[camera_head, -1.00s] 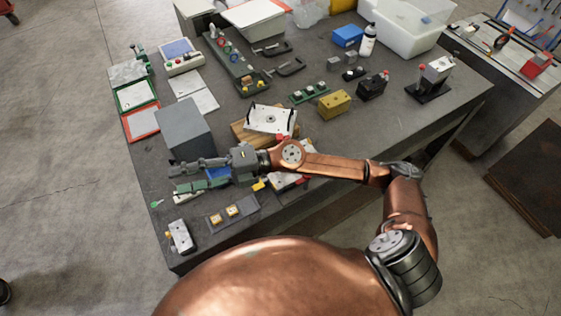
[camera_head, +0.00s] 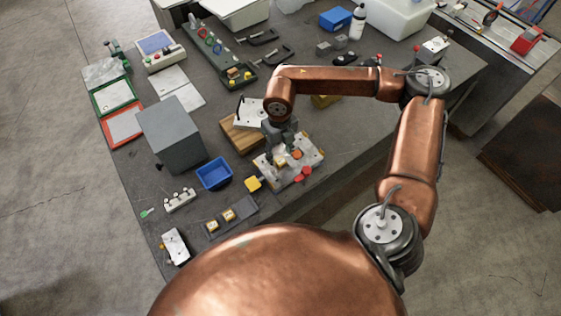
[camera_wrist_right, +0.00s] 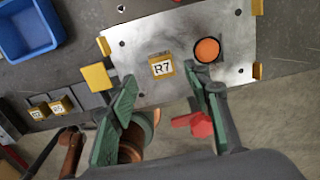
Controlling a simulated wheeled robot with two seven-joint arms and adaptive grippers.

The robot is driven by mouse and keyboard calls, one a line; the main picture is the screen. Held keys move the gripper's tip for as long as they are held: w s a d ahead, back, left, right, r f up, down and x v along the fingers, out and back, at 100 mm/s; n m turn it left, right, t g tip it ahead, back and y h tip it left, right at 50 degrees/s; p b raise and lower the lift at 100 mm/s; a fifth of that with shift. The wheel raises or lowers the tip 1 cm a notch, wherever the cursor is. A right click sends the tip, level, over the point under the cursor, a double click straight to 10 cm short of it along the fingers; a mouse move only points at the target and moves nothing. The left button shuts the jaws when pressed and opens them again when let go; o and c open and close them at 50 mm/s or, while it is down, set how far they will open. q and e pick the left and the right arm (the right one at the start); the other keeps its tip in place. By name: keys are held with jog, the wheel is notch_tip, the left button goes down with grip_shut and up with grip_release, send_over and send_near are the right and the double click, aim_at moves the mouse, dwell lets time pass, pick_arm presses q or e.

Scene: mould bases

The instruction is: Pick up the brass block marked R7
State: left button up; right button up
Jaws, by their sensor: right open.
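The brass block marked R7 (camera_wrist_right: 161,66) sits on a metal plate (camera_wrist_right: 135,42), its label facing up, left of a round orange button. In the head view the plate (camera_head: 311,158) lies near the table's front edge. My right gripper (camera_wrist_right: 161,80) is open, its green fingers pointing down at the plate. In the wrist view the block appears just beyond and between the fingertips; whether they touch it I cannot tell. The gripper also shows in the head view (camera_head: 281,156), partly hiding the plate. My left gripper is not in view.
A blue bin (camera_head: 214,173) and a yellow block (camera_head: 253,184) stand left of the plate. Two other marked brass blocks sit on a dark tray (camera_head: 241,207). A red knob (camera_head: 303,174) is at the plate's front edge. A grey box (camera_head: 172,136) stands further left.

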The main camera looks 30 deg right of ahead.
aim_at(281, 161)
jog(key=f, duration=0.4)
jog(key=shift+d+f+p, duration=0.2)
jog(key=shift+p, duration=0.15)
grip_shut()
